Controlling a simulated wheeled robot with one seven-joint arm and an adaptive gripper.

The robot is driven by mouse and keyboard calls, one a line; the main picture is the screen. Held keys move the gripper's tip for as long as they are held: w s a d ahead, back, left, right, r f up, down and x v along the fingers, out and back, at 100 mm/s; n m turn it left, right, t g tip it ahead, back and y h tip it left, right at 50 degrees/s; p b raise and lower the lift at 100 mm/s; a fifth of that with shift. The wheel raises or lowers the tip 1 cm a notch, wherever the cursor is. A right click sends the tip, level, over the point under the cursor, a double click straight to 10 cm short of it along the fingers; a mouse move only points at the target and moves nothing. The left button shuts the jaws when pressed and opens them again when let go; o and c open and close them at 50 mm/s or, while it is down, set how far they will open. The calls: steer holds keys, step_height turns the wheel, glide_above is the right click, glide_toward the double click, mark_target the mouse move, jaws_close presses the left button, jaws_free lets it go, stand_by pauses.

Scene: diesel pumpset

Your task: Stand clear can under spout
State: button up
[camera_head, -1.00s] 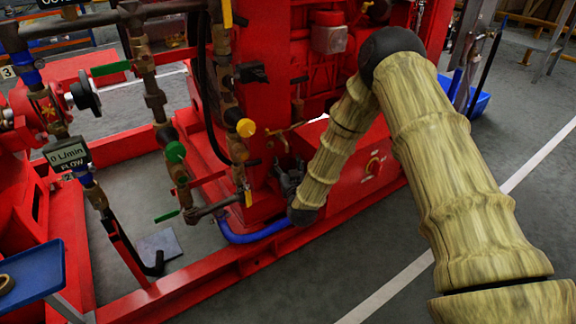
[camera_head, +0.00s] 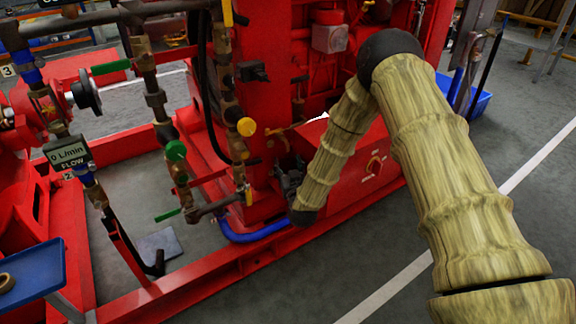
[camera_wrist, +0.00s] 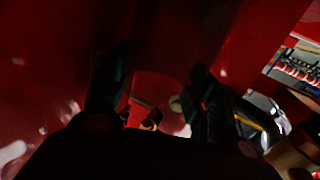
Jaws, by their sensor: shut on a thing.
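My gripper (camera_head: 287,178) is low against the red machine, partly hidden by my arm in the head view. In the dark wrist view its two dark fingers (camera_wrist: 153,95) stand either side of a faint see-through shape, which looks like the clear can (camera_wrist: 162,88). The gripper is shut on it. The can cannot be made out in the head view, and its tilt and what it rests on are unclear. A brass tap (camera_head: 283,132), likely the spout, sticks out just above the gripper. A small brass piece (camera_wrist: 151,120) shows between the fingers in the wrist view.
Brass pipes with valves (camera_head: 160,110) stand left of the gripper. A blue hose (camera_head: 255,236) curves below it along the red base frame (camera_head: 200,282).

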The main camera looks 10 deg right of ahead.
steer(key=o, duration=1.4)
steer(key=s, duration=1.2)
steer(key=shift+a, duration=0.25)
